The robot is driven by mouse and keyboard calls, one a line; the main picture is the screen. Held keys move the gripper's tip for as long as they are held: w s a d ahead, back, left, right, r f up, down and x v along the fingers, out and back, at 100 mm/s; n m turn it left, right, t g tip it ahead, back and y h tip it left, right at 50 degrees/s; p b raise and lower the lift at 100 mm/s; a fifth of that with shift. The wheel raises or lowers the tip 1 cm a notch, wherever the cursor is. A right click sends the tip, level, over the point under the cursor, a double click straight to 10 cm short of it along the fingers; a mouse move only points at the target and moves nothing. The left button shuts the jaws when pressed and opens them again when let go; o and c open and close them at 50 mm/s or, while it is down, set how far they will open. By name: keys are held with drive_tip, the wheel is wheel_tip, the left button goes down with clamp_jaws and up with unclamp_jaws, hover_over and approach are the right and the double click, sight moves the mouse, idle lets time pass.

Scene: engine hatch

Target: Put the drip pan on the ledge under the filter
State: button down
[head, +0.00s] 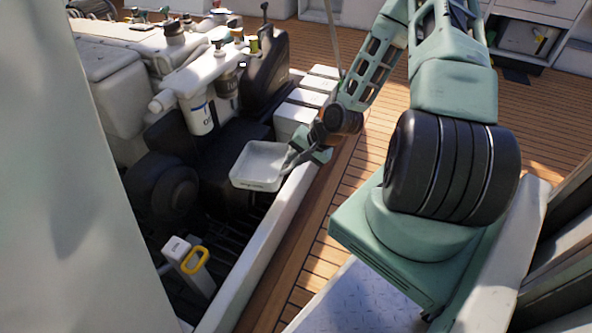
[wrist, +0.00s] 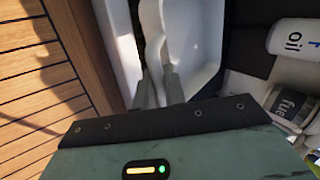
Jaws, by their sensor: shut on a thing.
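The drip pan (head: 260,166) is a shallow white rectangular tray with a raised rim. My gripper (head: 299,157) is shut on its handle at the right side and holds it over the inner edge of the hatch, roughly level. The wrist view shows the pan (wrist: 195,40) beyond my fingers (wrist: 159,88), which close on its pale handle. The ledge under the filter cannot be made out clearly.
A second canister marked "fuel" (wrist: 292,106) is beside the oil filter. The white hatch coaming (head: 262,250) runs below the pan. White battery-like boxes (head: 306,100) line the hatch behind.

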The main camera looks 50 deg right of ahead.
sight(243, 153)
drive_tip(key=shift+s+f+m+h, duration=0.3)
drive_tip(key=shift+f+m+h, duration=0.1)
drive_tip(key=shift+f+m, duration=0.25)
drive_tip(key=shift+w+m+t+b, duration=0.2)
drive_tip(key=shift+m+t+b, duration=0.1)
drive_tip(key=shift+b, duration=0.1)
drive_tip(key=shift+w+a+f+b, duration=0.4)
drive_tip(key=shift+w+a+b, duration=0.55)
drive_tip(key=shift+w, duration=1.1)
drive_tip(key=shift+w+a+f+b, duration=0.5)
drive_tip(key=shift+w+b, duration=0.7)
drive_tip(key=shift+w, duration=0.8)
drive_tip(key=shift+w+a+f+b, duration=0.35)
drive_tip(key=shift+w+a+b, duration=0.6)
drive_tip(key=shift+w, duration=1.1)
drive_tip(key=shift+w+a+f, duration=0.25)
drive_tip(key=shift+w+a, duration=0.05)
drive_tip(key=shift+w, duration=0.65)
drive_tip(key=shift+w+a+f, duration=0.25)
drive_tip(key=shift+w+f, duration=0.05)
drive_tip(key=shift+w, duration=0.6)
drive_tip(key=shift+w+a+f, duration=0.25)
drive_tip(key=shift+w+a, duration=0.05)
drive_tip(key=shift+w, duration=0.65)
drive_tip(key=c, duration=1.4)
unclamp_jaws()
